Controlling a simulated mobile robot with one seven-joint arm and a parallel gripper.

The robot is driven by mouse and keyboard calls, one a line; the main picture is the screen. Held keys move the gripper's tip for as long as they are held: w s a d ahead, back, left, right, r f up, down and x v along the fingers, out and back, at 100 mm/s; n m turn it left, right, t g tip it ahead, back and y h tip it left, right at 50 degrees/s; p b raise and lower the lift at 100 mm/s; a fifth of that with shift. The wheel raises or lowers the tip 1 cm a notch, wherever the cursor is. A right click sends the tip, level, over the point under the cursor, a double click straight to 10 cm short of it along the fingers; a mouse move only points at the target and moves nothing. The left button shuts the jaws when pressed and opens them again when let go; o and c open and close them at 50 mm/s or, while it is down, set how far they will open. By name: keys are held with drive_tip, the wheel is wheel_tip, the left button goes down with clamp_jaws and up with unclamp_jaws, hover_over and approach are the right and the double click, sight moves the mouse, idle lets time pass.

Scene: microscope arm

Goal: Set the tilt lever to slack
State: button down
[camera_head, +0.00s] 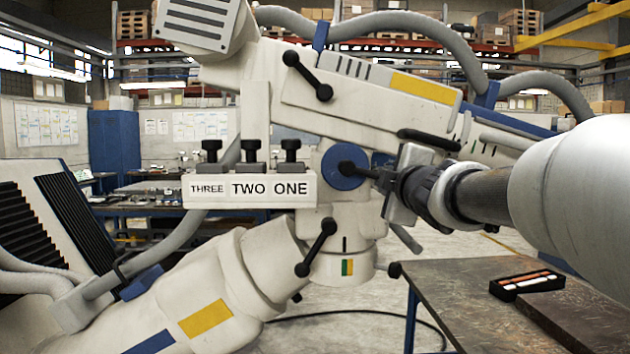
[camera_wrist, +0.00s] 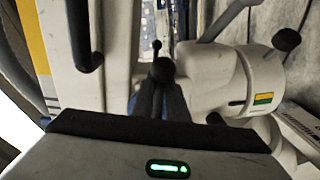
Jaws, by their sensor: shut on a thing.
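A black ball-ended lever on a round blue hub (camera_head: 345,167), which looks like the tilt lever, sticks out from the middle of the white microscope arm (camera_head: 345,215). No label names it. My gripper (camera_head: 384,182) comes from the right and is shut on its outer end. In the wrist view my gripper's dark fingers (camera_wrist: 160,98) close around the black ball (camera_wrist: 162,68). The fingers hide part of the lever. A green and yellow mark (camera_head: 347,267) sits on the collar below; it also shows in the wrist view (camera_wrist: 263,98).
Other black levers stand close by: one above left (camera_head: 307,75), one below (camera_head: 316,248). A grey lever with a black knob (camera_head: 394,270) is lower right. A block labelled THREE, TWO, ONE (camera_head: 249,190) is left. A metal table (camera_head: 470,295) carries a small tray (camera_head: 527,284).

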drive_tip(key=shift+d, duration=0.55)
drive_tip(key=c, duration=1.8)
unclamp_jaws()
drive_tip(key=shift+c, duration=0.2)
drive_tip(key=shift+o, duration=0.5)
drive_tip(key=shift+d, duration=0.15)
drive_tip(key=shift+a+r, duration=0.15)
drive_tip(key=shift+a, duration=0.1)
drive_tip(key=s+p, duration=0.3)
drive_tip(key=s, duration=1.4)
drive_tip(key=shift+s+d+r, duration=0.2)
drive_tip(key=shift+d+r, duration=0.05)
drive_tip(key=shift+r, duration=0.1)
